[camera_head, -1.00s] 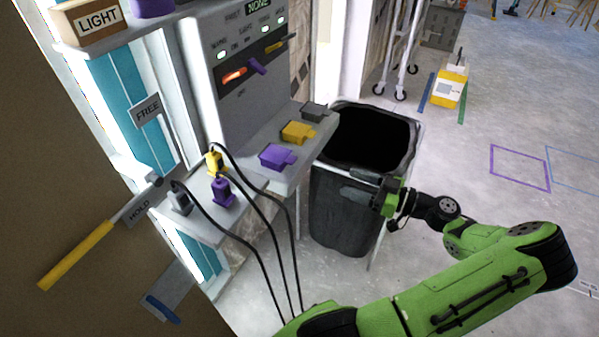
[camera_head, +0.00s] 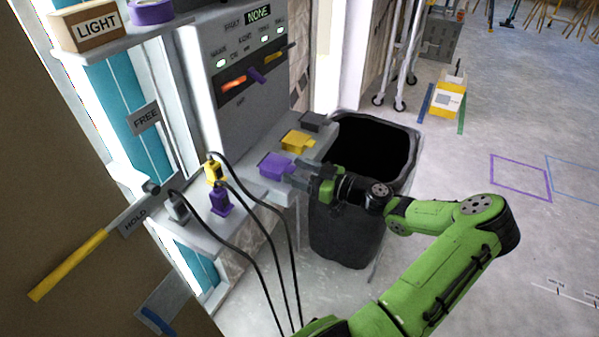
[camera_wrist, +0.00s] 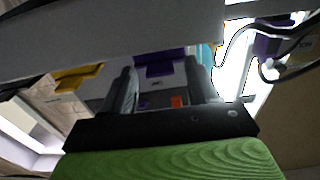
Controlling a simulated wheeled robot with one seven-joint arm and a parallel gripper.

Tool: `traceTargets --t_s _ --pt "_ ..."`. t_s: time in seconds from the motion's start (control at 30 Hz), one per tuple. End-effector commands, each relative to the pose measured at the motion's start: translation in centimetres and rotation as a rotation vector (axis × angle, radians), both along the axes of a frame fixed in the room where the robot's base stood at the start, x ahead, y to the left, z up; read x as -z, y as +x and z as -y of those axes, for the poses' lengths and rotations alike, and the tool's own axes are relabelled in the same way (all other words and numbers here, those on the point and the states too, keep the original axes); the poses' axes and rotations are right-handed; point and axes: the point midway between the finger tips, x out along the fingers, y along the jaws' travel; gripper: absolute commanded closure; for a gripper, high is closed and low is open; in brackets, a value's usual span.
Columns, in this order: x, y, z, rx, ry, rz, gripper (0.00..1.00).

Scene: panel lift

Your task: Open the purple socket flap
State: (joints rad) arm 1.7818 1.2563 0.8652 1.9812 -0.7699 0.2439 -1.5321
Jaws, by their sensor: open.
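The purple socket flap (camera_head: 276,165) lies on the sloped grey ledge of the panel, and it looks closed. It also shows as a purple piece between my fingers in the wrist view (camera_wrist: 160,64). My gripper (camera_head: 303,174) is open, with its fingertips at the right end of the purple flap. I cannot tell whether they touch it. In the wrist view the two dark fingers (camera_wrist: 160,82) point up toward the ledge, one on each side of the purple piece, with nothing held.
A yellow flap (camera_head: 297,141) and a grey flap (camera_head: 312,121) sit farther along the ledge. Purple (camera_head: 220,200), yellow (camera_head: 213,172) and grey (camera_head: 178,208) plugs with black cables stand on the lower shelf. A black bin (camera_head: 345,225) stands below my gripper.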

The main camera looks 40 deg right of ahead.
Motion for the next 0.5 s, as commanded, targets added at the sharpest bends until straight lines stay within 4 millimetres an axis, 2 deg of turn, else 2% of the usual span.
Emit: traceTargets --t_s 0.07,0.4,0.47,0.5 --pt "-0.01 -0.02 0.02 0.000 0.000 0.000 0.40" --pt "-0.01 -0.06 0.03 0.000 0.000 0.000 0.91" --pt "-0.01 -0.06 0.03 0.000 0.000 0.000 1.00" --pt "-0.01 -0.06 0.03 0.000 0.000 0.000 1.00"
